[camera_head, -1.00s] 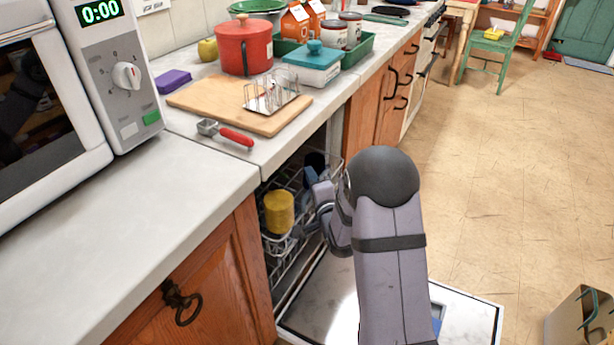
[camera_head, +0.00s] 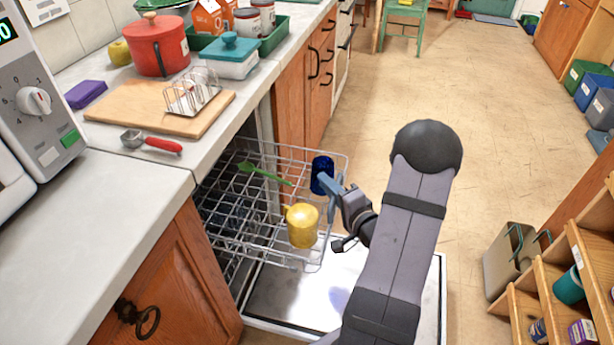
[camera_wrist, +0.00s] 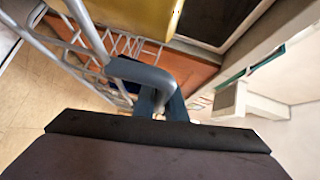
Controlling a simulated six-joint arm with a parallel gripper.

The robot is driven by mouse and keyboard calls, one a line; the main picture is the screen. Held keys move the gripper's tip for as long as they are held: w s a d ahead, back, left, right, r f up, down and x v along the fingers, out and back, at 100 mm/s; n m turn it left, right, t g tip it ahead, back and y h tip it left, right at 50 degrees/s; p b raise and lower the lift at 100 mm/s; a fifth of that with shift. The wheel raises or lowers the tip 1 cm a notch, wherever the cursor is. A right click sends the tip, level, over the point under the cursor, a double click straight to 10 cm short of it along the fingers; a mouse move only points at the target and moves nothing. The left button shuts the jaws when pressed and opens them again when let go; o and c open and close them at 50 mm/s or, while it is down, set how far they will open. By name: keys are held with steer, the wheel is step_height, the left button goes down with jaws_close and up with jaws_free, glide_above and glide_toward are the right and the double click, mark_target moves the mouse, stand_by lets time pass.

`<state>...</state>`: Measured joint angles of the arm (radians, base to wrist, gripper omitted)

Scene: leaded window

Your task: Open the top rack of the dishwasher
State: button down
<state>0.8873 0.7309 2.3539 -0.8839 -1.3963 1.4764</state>
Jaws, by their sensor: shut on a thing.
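The top rack (camera_head: 235,228) of the dishwasher is a wire basket pulled well out from under the counter, above the lowered door (camera_head: 300,290). A yellow mug (camera_head: 302,226), a dark blue cup (camera_head: 321,175) and a green utensil (camera_head: 262,173) sit in it. My gripper (camera_head: 328,190) is at the rack's outer front edge, beside the cups, and is shut on the rack. The wrist view shows its blue-grey fingers (camera_wrist: 155,85) closed at the wire, with the yellow mug close by. The exact grip on the wire is partly hidden.
The counter (camera_head: 90,215) and a wooden cabinet (camera_head: 170,280) with a ring handle stand left of the rack. A beige bin (camera_head: 510,260) and wooden shelves (camera_head: 560,290) stand at the right. The floor between is clear.

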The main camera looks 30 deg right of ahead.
steer(key=shift+s+d, duration=0.65)
steer(key=c, duration=1.8)
jaws_free()
steer(key=shift+s, duration=0.15)
steer(key=shift+s+r+p, duration=0.15)
steer(key=shift+s, duration=1)
steer(key=shift+s+r+p, duration=0.2)
steer(key=shift+s, duration=1)
steer(key=shift+s+r+p, duration=0.15)
steer(key=shift+s, duration=1)
